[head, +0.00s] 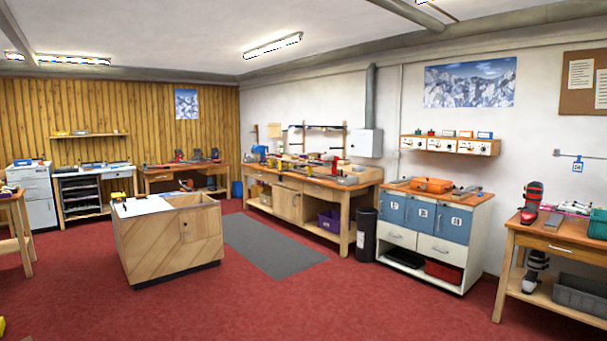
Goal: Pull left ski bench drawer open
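A long wooden bench (352,186) with ski gear on top stands against the right-hand wall, towards the back corner; it looks like the ski bench. Its front has drawer fronts under the top and a door-like panel (288,204) lower down. The left drawer front (257,174) appears closed, but it is small and far away, so its handle is not clear. My gripper is not in view.
A wooden counter (165,240) stands on the red carpet at the left, with a grey mat (268,246) beside it leading towards the bench. A black bin (366,234) and a blue-and-white cabinet (437,220) stand right of the bench. Open carpet fills the foreground.

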